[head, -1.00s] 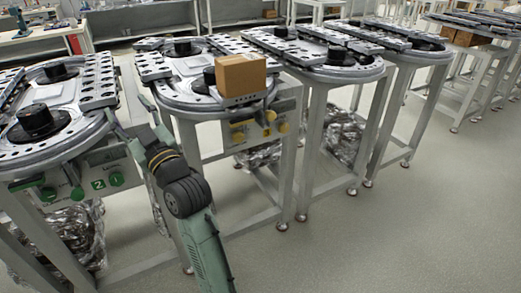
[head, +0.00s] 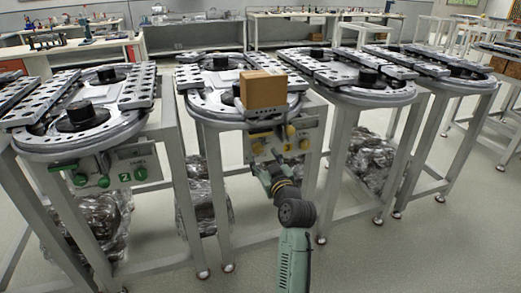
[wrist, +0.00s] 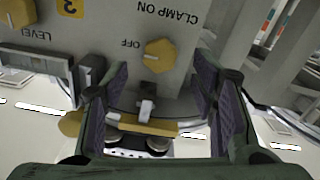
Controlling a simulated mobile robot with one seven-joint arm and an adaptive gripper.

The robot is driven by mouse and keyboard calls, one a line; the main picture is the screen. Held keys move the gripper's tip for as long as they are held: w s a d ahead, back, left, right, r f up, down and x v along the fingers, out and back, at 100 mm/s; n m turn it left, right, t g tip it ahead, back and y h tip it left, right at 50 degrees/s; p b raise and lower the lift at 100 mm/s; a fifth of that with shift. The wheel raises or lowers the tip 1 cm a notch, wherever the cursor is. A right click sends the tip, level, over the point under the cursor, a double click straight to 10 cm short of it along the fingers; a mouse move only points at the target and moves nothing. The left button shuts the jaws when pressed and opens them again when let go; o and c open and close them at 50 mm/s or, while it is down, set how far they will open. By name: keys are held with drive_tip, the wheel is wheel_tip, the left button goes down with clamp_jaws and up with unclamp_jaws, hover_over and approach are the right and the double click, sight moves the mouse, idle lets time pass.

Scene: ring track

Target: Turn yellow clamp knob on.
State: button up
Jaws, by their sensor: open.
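The yellow clamp knob (wrist: 160,56) is on the grey control panel (wrist: 105,45), next to upside-down "CLAMP ON" and "OFF" lettering in the wrist view. My gripper (wrist: 161,74) is open, with one finger on each side of the knob in that picture. I cannot tell whether either finger touches it. In the head view my gripper (head: 262,172) is at the front of station 3's panel, close below the yellow clamp knob (head: 257,148). The knob's exact setting is not clear.
A second yellow knob, marked level (wrist: 15,12), is on the same panel. A cardboard box (head: 263,90) sits on the ring track above. Station 2 with green knobs (head: 140,174) stands to the left. Table legs flank the arm; the front floor (head: 420,255) is clear.

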sight(259, 150)
drive_tip(key=shift+p+x, duration=0.35)
drive_tip(key=shift+x, duration=1.85)
drive_tip(key=c, duration=1.1)
drive_tip(key=shift+c, duration=0.2)
